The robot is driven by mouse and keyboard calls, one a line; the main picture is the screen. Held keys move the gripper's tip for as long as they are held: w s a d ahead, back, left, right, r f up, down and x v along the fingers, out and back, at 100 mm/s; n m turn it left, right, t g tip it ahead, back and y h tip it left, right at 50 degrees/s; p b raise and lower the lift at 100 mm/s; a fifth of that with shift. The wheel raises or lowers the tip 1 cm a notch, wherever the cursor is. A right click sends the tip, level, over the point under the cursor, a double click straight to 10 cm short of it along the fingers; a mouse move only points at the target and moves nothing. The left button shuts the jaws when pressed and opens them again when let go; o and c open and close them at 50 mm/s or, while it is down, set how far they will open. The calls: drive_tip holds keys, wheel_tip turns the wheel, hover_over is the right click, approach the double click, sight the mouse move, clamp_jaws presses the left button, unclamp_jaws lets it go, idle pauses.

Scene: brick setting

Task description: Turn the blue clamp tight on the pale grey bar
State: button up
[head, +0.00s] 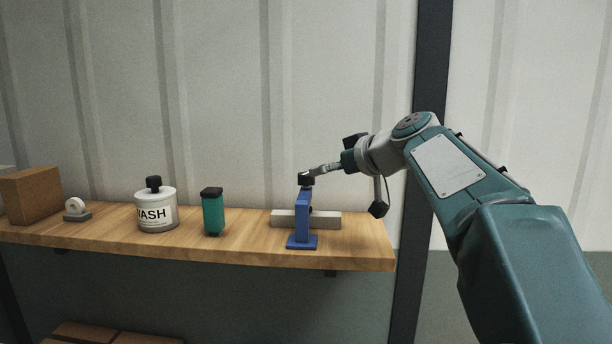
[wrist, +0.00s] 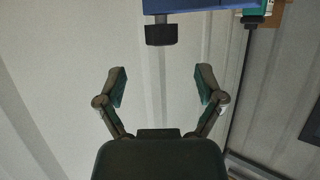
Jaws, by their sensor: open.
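The blue clamp (head: 302,218) stands upright on the wooden shelf, its foot near the front edge. A black knob (head: 306,179) tops it. The pale grey bar (head: 328,219) lies level behind the clamp's post and shows on both sides of it. How tightly the clamp grips the bar I cannot tell. My gripper (head: 316,170) is at the knob's height, coming from the right. In the wrist view my gripper (wrist: 160,84) is open with nothing between its fingers. The knob (wrist: 160,36) lies beyond the fingertips, in line with the gap, below the blue clamp body (wrist: 190,5).
On the shelf (head: 365,250), left of the clamp, stand a green container (head: 213,212), a white WASH jar (head: 157,213), a small grey item with a white ring (head: 76,210) and a brown box (head: 30,196). A dark post (head: 428,60) rises behind my arm.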

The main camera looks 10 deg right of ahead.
sight(308, 174)
drive_tip(key=x, duration=0.6)
drive_tip(key=shift+s+a, duration=0.1)
drive_tip(key=shift+a, duration=0.05)
drive_tip(key=shift+w+a+f, duration=0.1)
drive_tip(key=shift+w+f, duration=0.05)
drive_tip(key=shift+w, duration=0.2)
drive_tip(key=c, duration=1.2)
